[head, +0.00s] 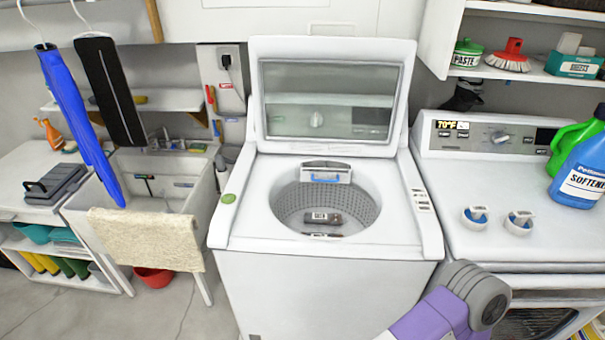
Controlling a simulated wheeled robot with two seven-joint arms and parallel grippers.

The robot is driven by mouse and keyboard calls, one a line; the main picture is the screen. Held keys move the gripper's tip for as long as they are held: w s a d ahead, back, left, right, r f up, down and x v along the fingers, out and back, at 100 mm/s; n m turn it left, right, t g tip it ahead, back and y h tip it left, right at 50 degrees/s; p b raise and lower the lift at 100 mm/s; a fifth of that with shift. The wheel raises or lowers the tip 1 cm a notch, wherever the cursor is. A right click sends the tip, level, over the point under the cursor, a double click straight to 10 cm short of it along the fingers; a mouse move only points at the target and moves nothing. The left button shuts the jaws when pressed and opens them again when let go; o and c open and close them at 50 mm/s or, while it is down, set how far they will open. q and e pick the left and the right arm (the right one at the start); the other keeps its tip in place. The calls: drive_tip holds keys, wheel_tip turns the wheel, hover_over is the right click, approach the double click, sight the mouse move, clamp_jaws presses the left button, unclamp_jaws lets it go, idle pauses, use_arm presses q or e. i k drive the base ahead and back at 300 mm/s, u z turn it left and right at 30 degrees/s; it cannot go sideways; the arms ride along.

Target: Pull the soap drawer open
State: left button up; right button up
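The top-load washing machine (330,297) stands in the middle of the head view with its glass lid (327,100) raised. A small white panel with a dark recess, which looks like the soap drawer (326,171), sits at the back rim of the drum opening. I cannot tell how far it is pulled out. A purple arm link of mine with a grey joint comes in at the lower right, in front of the washer's right corner. No gripper fingers show for either arm, and nothing of mine is at the drawer.
A dryer (537,248) with two knob-like items (519,222) and a blue softener bottle (583,172) on top stands at the right. A sink (158,177) with a towel (146,238) is at the left. The space above the drum opening is clear.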

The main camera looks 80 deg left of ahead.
sight(316, 171)
drive_tip(key=u, duration=2.15)
